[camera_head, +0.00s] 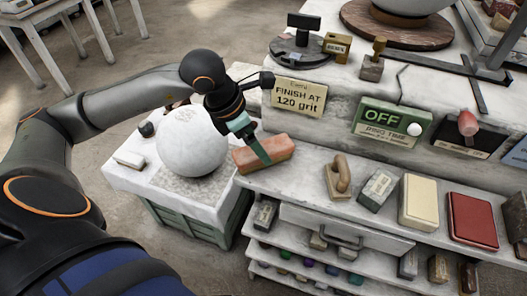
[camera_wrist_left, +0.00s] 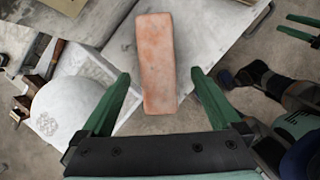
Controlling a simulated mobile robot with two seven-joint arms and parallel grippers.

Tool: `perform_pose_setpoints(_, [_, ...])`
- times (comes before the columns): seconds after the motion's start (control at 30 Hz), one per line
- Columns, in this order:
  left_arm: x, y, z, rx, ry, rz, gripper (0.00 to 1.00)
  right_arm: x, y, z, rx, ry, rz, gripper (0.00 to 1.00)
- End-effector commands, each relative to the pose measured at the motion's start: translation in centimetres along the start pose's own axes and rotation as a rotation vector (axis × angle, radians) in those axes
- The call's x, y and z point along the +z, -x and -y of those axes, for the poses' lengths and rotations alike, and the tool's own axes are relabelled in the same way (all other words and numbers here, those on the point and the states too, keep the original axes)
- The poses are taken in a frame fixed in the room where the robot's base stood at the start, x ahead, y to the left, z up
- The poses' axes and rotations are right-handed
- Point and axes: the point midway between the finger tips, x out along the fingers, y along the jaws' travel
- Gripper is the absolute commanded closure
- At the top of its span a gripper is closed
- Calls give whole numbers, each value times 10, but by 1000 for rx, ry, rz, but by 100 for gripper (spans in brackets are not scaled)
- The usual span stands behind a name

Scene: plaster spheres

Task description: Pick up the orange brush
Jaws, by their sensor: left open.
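The orange thing in view is a rough, brick-shaped block (camera_head: 275,149). It lies on the left end of the pale shelf, and I see no bristles on it. My left gripper (camera_head: 257,148) is above it with a green finger in front of it. In the left wrist view, the block (camera_wrist_left: 157,50) lies lengthwise between the two open green fingers, with visible gaps on both sides. Two dark green bars at that view's right edge look like my right gripper (camera_wrist_left: 298,27), but its state is unclear.
A white plaster sphere (camera_head: 190,141) stands close to the left on a plaster-topped green crate (camera_head: 190,221). A wooden-handled tool (camera_head: 338,177), a cream box (camera_head: 419,202) and a red box (camera_head: 472,219) sit to the right on the shelf. A sign (camera_head: 299,98) stands behind the block.

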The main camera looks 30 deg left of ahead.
Motion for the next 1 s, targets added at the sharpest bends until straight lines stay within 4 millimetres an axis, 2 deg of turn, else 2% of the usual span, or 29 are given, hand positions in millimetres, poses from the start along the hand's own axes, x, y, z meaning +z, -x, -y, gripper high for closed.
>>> perform_pose_setpoints(0.3, [2,-43,-3,-4,2,0,3,-7,7,1,0,0,1,50])
perform_pose_setpoints(0.6, [2,-49,-3,-2,1,0,3,-7,7,1,0,1,1,50])
perform_pose_setpoints(1.0, [2,-49,-3,-2,0,0,46,-7,7,1,0,1,1,50])
